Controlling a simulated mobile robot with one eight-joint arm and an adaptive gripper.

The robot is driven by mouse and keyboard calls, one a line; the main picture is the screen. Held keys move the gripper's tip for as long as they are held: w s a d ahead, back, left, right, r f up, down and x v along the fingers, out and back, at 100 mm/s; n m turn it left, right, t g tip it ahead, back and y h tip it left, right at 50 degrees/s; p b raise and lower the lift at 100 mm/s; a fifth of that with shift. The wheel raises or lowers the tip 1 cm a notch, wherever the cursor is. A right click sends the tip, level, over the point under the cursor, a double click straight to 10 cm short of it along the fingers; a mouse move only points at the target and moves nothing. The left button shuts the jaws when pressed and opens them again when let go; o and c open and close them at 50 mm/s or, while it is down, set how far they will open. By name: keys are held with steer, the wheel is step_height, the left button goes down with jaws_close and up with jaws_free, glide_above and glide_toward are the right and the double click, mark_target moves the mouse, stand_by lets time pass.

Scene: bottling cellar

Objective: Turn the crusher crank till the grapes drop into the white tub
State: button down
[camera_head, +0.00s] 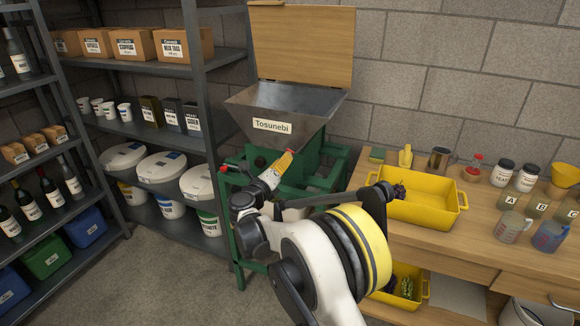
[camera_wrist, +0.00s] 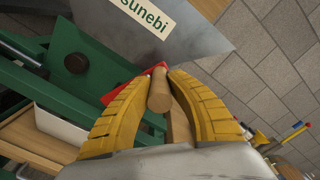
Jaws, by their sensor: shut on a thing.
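The crusher has a grey metal hopper (camera_head: 285,105) labelled Tosunebi on a green frame (camera_head: 325,165). Its wooden lid (camera_head: 303,45) stands open, and I see no grapes inside from here. My gripper (camera_head: 284,163) is in front of the crusher, just below the hopper. In the wrist view my gripper's yellow fingers (camera_wrist: 165,88) are shut around the crank's wooden handle (camera_wrist: 160,92), with a red part (camera_wrist: 135,86) beside it. A white tub (camera_head: 291,213) shows in part below the crusher, mostly hidden by my arm; its inside is not visible.
A lower yellow crate (camera_head: 405,302) holds dark and green grapes. Jars and jugs stand farther right. Loaded shelves (camera_head: 205,95) are close on the left.

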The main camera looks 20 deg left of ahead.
steer(key=a+n, duration=0.4)
steer(key=a, duration=0.3)
steer(key=shift+w+a+r+n, duration=0.2)
steer(key=shift+w+r+n, duration=0.05)
steer(key=shift+n, duration=0.15)
stand_by(0.3)
steer(key=c, duration=1.2)
jaws_free()
steer(key=shift+s, duration=0.1)
steer(key=s, duration=0.8)
steer(key=s+a, duration=0.1)
steer(key=s, duration=0.2)
steer(key=shift+s, duration=0.4)
